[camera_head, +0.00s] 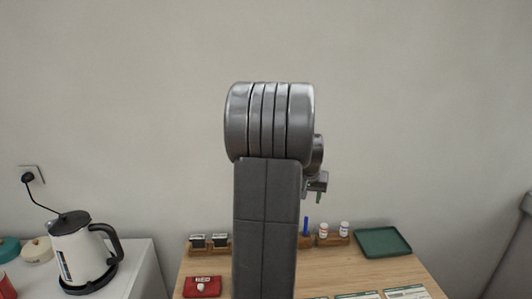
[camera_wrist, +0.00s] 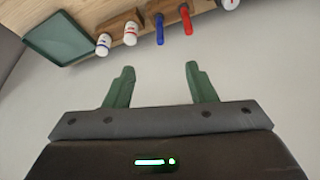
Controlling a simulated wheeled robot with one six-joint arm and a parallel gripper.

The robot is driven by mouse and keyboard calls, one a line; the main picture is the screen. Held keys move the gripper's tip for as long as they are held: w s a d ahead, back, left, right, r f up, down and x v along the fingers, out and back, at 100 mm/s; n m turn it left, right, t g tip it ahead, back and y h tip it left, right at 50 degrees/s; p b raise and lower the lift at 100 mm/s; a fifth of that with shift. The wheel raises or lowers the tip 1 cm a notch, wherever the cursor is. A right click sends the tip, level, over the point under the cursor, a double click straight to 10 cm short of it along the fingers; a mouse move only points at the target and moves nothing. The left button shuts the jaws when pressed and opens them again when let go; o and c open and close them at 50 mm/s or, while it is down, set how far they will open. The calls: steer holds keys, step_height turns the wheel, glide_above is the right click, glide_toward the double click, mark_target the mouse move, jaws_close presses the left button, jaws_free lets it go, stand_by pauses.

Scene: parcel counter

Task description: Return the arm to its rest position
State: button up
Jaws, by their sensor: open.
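My gripper (camera_wrist: 158,85) shows in the wrist view with its two green fingers spread apart and nothing between them. In the head view, my arm rises in the middle of the picture, and a small part of my gripper (camera_head: 318,192) shows to the right of it, above the wooden counter (camera_head: 340,272). The rest of the gripper is hidden behind the arm. The fingers are apart from everything on the counter.
A green tray (camera_head: 382,242) lies at the back right of the counter. Two white bottles (camera_head: 344,229) and a blue marker (camera_head: 306,226) stand in wooden holders at the back. A kettle (camera_head: 80,250) stands on the white side table.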

steer(key=p+x, duration=0.1)
steer(key=x, duration=1.3)
steer(key=shift+d+p, duration=0.1)
steer(key=shift+p, duration=0.2)
steer(key=shift+w+f+b, duration=0.3)
steer(key=shift+f, duration=0.35)
